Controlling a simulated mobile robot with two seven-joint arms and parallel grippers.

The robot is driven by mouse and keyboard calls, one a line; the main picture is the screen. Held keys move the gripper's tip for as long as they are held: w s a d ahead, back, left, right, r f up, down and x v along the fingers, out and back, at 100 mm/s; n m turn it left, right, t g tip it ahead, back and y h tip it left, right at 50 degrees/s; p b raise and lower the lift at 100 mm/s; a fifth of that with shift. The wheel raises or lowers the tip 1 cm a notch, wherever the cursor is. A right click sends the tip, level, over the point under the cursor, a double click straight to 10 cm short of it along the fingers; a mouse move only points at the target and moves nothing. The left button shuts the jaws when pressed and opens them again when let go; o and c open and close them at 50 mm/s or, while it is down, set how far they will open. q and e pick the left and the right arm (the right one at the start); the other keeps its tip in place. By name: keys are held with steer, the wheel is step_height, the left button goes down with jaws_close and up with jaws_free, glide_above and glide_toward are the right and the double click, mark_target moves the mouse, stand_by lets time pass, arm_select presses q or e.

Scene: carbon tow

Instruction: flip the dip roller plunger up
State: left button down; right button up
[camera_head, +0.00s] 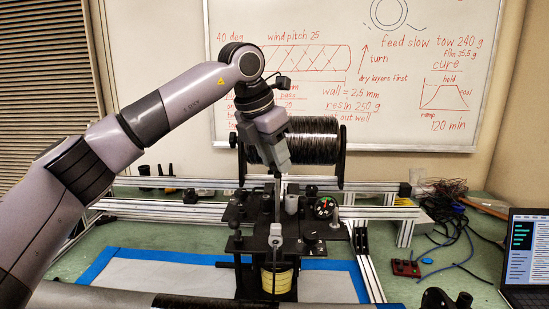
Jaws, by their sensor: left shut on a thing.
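My left gripper (278,174) points down over the black winding fixture (240,212) in the middle of the bench. It is shut on a thin upright part that looks like the dip roller plunger (277,204); the fingers hide its top. A light grey block (275,236) sits below on the same line, and a yellow-wound spool or roller (277,279) is under the fixture. I cannot make out the roller itself or how the plunger is seated. My right gripper is not in view.
A large black tow spool (310,142) stands right behind the gripper. Aluminium rails (380,212) flank the fixture. A dark tube (190,301) crosses the front. Cables (450,225), a red button box (405,268) and a laptop (525,255) lie to the right.

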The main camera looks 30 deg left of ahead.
arm_select(q)
steer(key=shift+w+r, duration=0.1)
steer(key=shift+r, duration=0.25)
steer(key=c, duration=0.7)
jaws_free()
steer(key=shift+c, duration=0.2)
steer(key=shift+f, duration=0.1)
steer(key=d+v, duration=0.1)
steer(key=v, duration=0.6)
steer(key=shift+a+b, duration=0.3)
steer(key=shift+a, duration=0.25)
